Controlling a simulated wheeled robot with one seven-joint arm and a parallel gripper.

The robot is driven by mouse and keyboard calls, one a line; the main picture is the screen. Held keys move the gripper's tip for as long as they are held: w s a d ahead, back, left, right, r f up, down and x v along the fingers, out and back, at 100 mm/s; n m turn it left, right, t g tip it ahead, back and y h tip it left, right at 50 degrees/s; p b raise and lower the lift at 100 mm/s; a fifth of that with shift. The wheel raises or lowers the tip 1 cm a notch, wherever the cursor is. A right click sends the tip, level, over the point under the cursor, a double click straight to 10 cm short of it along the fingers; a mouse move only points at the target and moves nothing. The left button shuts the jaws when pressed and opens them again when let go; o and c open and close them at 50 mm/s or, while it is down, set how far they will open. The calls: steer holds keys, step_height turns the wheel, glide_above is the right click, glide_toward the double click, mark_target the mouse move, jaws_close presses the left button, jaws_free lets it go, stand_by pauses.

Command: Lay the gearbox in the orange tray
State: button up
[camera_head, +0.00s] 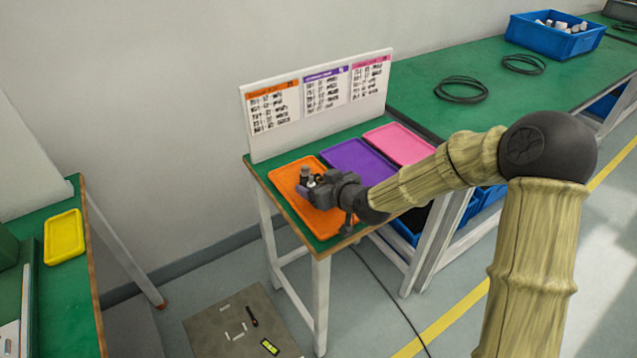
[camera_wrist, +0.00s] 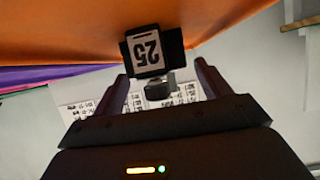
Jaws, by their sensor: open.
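The gearbox (camera_head: 306,174) is a small dark block with a light part, at the orange tray (camera_head: 287,178) on the green table. In the wrist view the gearbox (camera_wrist: 150,50) shows a white label with an upside-down "25" and a grey metal stub pointing toward my gripper. The orange tray (camera_wrist: 85,30) fills the top of that view, and the gearbox appears to rest on it. My gripper (camera_head: 322,190) is low over the tray, and in the wrist view my gripper (camera_wrist: 160,78) is open, its fingers either side of the stub with gaps. The gearbox's underside is hidden.
A purple tray (camera_head: 358,158) and a pink tray (camera_head: 398,143) lie beside the orange one. A white label board (camera_head: 320,105) stands behind them. A yellow tray (camera_head: 64,237) is on the left table. A blue bin (camera_head: 553,38) stands at the back right.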

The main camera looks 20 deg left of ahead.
steer(key=p+v, duration=0.1)
steer(key=v, duration=1.1)
steer(key=shift+s+a+p, duration=0.1)
steer(key=shift+p, duration=0.25)
steer(key=s+d+f+m+g+h, duration=0.15)
steer(key=d+h, duration=0.25)
steer(key=d, duration=0.4)
steer(key=s+d+f+m+g+h, duration=0.1)
steer(key=s+d+f+m+h, duration=0.2)
steer(key=d, duration=0.5)
steer(key=s+d+r+m+g+h, duration=0.1)
steer(key=s+d+m+g+h, duration=0.1)
steer(key=s+d+m, duration=0.3)
steer(key=s+d+g, duration=0.1)
steer(key=s+d, duration=0.2)
steer(key=s, duration=0.1)
steer(key=shift+d+h, duration=0.4)
steer(key=shift+r, duration=0.1)
